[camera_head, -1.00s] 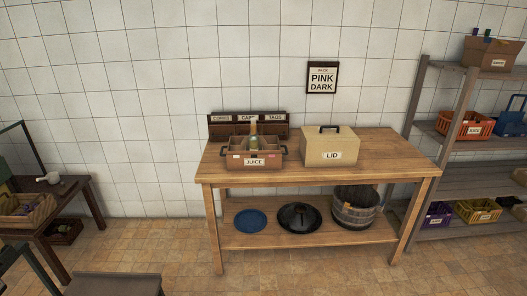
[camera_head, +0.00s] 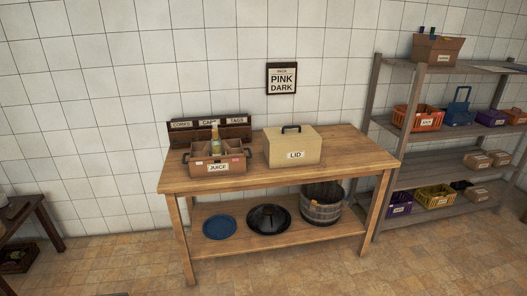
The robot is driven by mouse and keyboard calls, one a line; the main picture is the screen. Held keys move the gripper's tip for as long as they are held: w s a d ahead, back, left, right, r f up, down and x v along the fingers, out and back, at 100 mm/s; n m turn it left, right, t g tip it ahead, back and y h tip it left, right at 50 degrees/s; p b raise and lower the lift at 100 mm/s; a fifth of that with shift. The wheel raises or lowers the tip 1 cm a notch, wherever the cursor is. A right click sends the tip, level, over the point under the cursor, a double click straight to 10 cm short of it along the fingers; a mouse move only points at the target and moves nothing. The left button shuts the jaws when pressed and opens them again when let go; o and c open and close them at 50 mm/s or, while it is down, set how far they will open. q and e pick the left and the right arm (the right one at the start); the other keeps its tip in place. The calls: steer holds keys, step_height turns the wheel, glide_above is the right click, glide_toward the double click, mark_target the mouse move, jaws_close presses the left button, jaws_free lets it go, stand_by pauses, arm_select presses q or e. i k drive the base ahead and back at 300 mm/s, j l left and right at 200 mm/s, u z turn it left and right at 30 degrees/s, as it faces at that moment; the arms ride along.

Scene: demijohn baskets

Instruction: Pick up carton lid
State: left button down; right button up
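The carton lid (camera_head: 293,149) is a beige box-shaped cover with a dark handle on top and a label reading LID. It stands upright on the right half of the wooden table (camera_head: 345,157). To its left, and apart from it, stands a brown carton (camera_head: 217,165) labelled JUICE, with dividers, dark side handles and a bottle (camera_head: 215,138) in it. Neither of my grippers is in view.
A rack (camera_head: 209,128) labelled CORKS and TAGS stands at the table's back left. The lower shelf holds a blue disc (camera_head: 219,227), a black lid (camera_head: 268,219) and a wooden tub (camera_head: 322,205). Shelving (camera_head: 425,142) with crates stands right. Floor in front is clear.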

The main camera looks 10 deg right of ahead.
mark_target(291, 146)
steer(key=i+l+u, duration=0.1)
steer(key=i+l, duration=0.3)
steer(key=i+l+u, duration=0.1)
steer(key=i+l, duration=0.3)
steer(key=i+l+u, duration=0.1)
steer(key=i+l, duration=0.3)
steer(key=l, duration=0.2)
steer(key=i+l+u, duration=0.1)
steer(key=i+l, duration=0.25)
steer(key=l, duration=0.15)
